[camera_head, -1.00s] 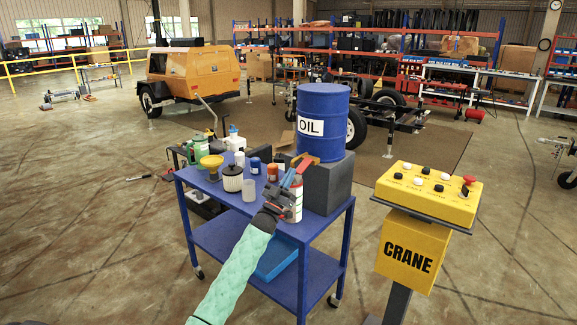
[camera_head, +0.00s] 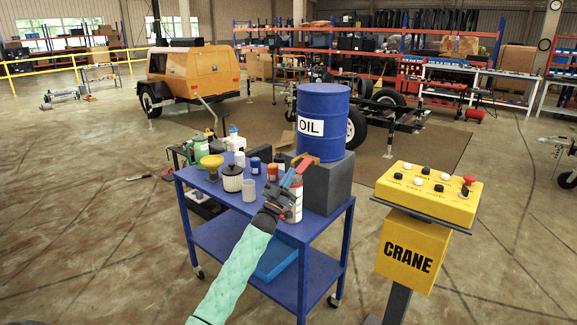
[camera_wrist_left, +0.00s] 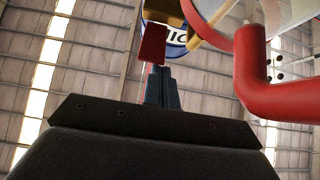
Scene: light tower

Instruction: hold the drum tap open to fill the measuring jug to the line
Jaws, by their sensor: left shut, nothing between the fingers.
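The blue drum (camera_head: 323,105) marked OIL stands on a dark grey block on the blue cart. Its brass-coloured tap (camera_head: 304,160) is low on the front; in the left wrist view a red lever-like plate (camera_wrist_left: 152,46) shows below the drum. My left gripper (camera_head: 291,178) is at the cart's near right side, just below the tap, fingers together and empty. In the left wrist view its fingertips (camera_wrist_left: 161,72) are close to the red plate; contact is unclear. A clear vessel with a red handle (camera_wrist_left: 280,98), apparently the measuring jug, is close on the right; my gripper partly hides a whitish container (camera_head: 296,207).
A grey cup (camera_head: 249,190), a dark ribbed filter (camera_head: 232,178), a yellow funnel-like item (camera_head: 211,162) and several bottles crowd the cart top. A yellow crane control box (camera_head: 428,192) stands to the right. The floor between the cart and crane stand is open.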

